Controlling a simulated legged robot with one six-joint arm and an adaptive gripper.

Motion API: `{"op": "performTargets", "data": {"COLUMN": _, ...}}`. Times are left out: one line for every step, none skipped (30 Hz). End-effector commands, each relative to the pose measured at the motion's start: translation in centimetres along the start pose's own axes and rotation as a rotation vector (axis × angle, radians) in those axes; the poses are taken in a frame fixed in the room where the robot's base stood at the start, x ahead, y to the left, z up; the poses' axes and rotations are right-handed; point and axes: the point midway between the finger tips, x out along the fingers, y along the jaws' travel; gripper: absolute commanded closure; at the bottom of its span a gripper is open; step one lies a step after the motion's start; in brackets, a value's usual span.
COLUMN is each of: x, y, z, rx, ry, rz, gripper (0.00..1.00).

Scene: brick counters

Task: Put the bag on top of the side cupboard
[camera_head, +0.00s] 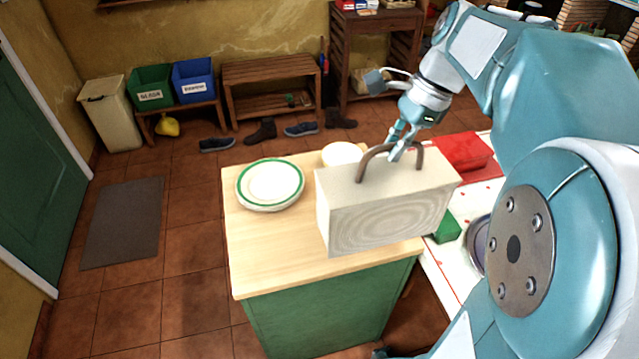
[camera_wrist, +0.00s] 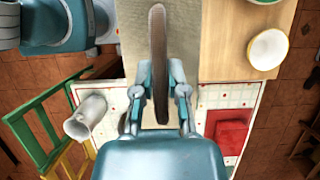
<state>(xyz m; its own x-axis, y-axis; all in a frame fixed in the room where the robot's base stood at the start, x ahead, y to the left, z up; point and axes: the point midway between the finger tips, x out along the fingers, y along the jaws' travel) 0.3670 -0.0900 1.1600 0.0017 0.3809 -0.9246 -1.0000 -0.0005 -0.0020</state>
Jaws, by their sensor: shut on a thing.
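The bag (camera_head: 385,215) is a pale box-like bag with a brown arched handle (camera_head: 388,150). My gripper (camera_head: 395,150) is shut on the handle, and the bag hangs upright below it. In the wrist view the fingers of my gripper (camera_wrist: 160,95) lie on either side of the handle, above the bag's top (camera_wrist: 185,55). The side cupboard (camera_head: 260,255) has a light wooden top and a green body. The bag is over the right part of that top; its underside is hidden, so I cannot tell whether it touches.
A green-rimmed plate (camera_head: 270,183) and a pale bowl (camera_head: 343,155) stand on the cupboard top. At right, a white table (camera_head: 440,270) holds a red item (camera_head: 462,150) and a green item (camera_head: 447,228). In the wrist view, a jug (camera_wrist: 85,117) and a green chair (camera_wrist: 35,130) show.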

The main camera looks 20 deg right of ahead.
Motion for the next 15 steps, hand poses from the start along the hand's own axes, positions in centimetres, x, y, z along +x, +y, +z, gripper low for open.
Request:
{"op": "performTargets", "data": {"x": 0.5, "y": -0.6, "z": 0.4, "rx": -0.004, "ry": -0.002, "rz": 0.002, "gripper": 1.0}}
{"op": "performTargets", "data": {"x": 0.8, "y": -0.8, "z": 0.6, "rx": -0.003, "ry": -0.003, "rz": 0.002, "gripper": 1.0}}
{"op": "performTargets", "data": {"x": 1.2, "y": -1.3, "z": 0.8, "rx": -0.004, "ry": -0.003, "rz": 0.002, "gripper": 1.0}}
{"op": "performTargets", "data": {"x": 1.6, "y": -1.6, "z": 1.1, "rx": -0.005, "ry": -0.003, "rz": 0.002, "gripper": 1.0}}
{"op": "performTargets", "data": {"x": 2.0, "y": -2.0, "z": 1.3, "rx": -0.004, "ry": -0.003, "rz": 0.002, "gripper": 1.0}}
{"op": "performTargets", "data": {"x": 2.5, "y": -2.5, "z": 1.7, "rx": -0.004, "ry": -0.003, "rz": 0.003, "gripper": 1.0}}
{"op": "performTargets", "data": {"x": 2.9, "y": -2.9, "z": 2.0, "rx": -0.004, "ry": -0.003, "rz": 0.003, "gripper": 1.0}}
{"op": "performTargets", "data": {"x": 3.3, "y": -3.2, "z": 2.2, "rx": -0.004, "ry": -0.003, "rz": 0.003, "gripper": 1.0}}
{"op": "performTargets", "data": {"x": 3.8, "y": -3.7, "z": 2.6, "rx": -0.004, "ry": -0.003, "rz": 0.003, "gripper": 1.0}}
{"op": "performTargets", "data": {"x": 4.2, "y": -4.2, "z": 2.9, "rx": -0.004, "ry": -0.003, "rz": 0.003, "gripper": 1.0}}
{"op": "performTargets", "data": {"x": 4.6, "y": -4.6, "z": 3.2, "rx": -0.004, "ry": -0.003, "rz": 0.004, "gripper": 1.0}}
{"op": "performTargets", "data": {"x": 5.2, "y": -5.1, "z": 3.7, "rx": -0.004, "ry": -0.003, "rz": 0.002, "gripper": 1.0}}
{"op": "performTargets", "data": {"x": 5.8, "y": -5.4, "z": 3.9, "rx": -0.003, "ry": -0.003, "rz": 0.004, "gripper": 1.0}}
{"op": "performTargets", "data": {"x": 6.4, "y": -5.7, "z": 3.9, "rx": -0.001, "ry": -0.004, "rz": 0.004, "gripper": 1.0}}
{"op": "performTargets", "data": {"x": 7.2, "y": -6.0, "z": 4.0, "rx": -0.001, "ry": -0.004, "rz": 0.004, "gripper": 1.0}}
